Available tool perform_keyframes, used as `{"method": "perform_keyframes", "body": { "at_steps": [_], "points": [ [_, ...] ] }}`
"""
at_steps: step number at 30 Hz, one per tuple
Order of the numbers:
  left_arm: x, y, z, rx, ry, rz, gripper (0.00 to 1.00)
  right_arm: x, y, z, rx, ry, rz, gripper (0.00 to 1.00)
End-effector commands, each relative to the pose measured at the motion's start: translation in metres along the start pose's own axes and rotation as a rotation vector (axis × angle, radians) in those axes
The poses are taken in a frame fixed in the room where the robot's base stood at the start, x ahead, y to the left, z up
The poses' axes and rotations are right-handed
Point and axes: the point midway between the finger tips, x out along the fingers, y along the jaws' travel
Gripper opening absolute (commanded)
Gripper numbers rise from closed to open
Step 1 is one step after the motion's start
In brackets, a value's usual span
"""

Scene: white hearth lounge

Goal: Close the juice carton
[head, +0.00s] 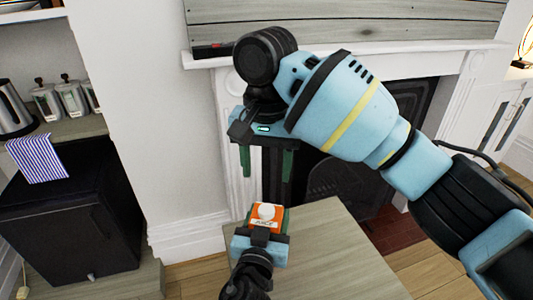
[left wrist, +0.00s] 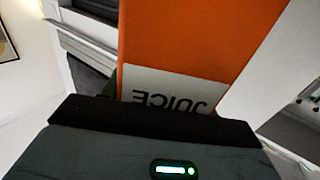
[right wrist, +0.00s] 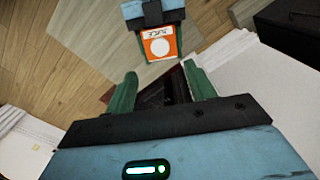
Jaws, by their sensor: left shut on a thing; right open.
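The juice carton (head: 275,215) is orange with a white band reading JUICE. My left gripper (head: 260,238) is shut on the carton, whose orange side (left wrist: 200,40) fills the left wrist view. My right gripper (head: 266,170) is open and empty, fingers pointing down above and beyond the carton. The right wrist view shows the carton (right wrist: 158,44) beyond the fingertips.
A fireplace (head: 345,190) with a white mantel stands behind the table. A black cabinet (head: 75,210), a striped cloth (head: 38,158), a kettle (head: 14,110) and canisters (head: 70,95) are on the left. The table's right part is bare.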

Motion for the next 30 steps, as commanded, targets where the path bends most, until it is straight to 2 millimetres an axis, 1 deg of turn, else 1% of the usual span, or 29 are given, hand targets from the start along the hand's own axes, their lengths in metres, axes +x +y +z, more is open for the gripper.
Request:
{"method": "perform_keyframes", "body": {
  "at_steps": [1, 3, 6, 9, 17, 18, 23, 30],
  "points": [
    [0.0, 0.0, 0.001, 0.0, -0.001, 0.0, 0.0, -0.008, 0.0, -0.001, 0.002, 0.003, 0.001, 0.55],
    [0.0, 0.0, 0.001, 0.0, -0.001, 0.0, 0.0, -0.015, 0.0, -0.001, 0.002, 0.002, 0.001, 0.55],
    [0.0, 0.0, 0.001, 0.0, -0.001, 0.0, 0.0, -0.021, 0.0, 0.0, 0.001, 0.001, 0.001, 0.55],
    [0.0, 0.0, 0.001, 0.0, -0.001, 0.0, 0.0, -0.024, 0.0, 0.0, 0.001, 0.0, 0.001, 0.55],
    [0.0, 0.0, 0.001, 0.0, -0.001, 0.0, 0.0, -0.025, 0.0, 0.0, 0.001, -0.001, 0.0, 0.55],
    [0.0, 0.0, 0.001, 0.0, -0.001, 0.0, 0.62, -0.025, 0.0, 0.0, 0.001, -0.001, 0.0, 0.55],
    [0.0, 0.0, 0.0, 0.0, -0.001, 0.0, 0.83, -0.024, 0.0, 0.0, 0.001, -0.001, 0.0, 0.55],
    [0.0, 0.0, 0.0, 0.0, 0.0, 0.0, 0.84, -0.024, 0.0, 0.0, 0.0, -0.001, 0.0, 0.55]
  ]
}}
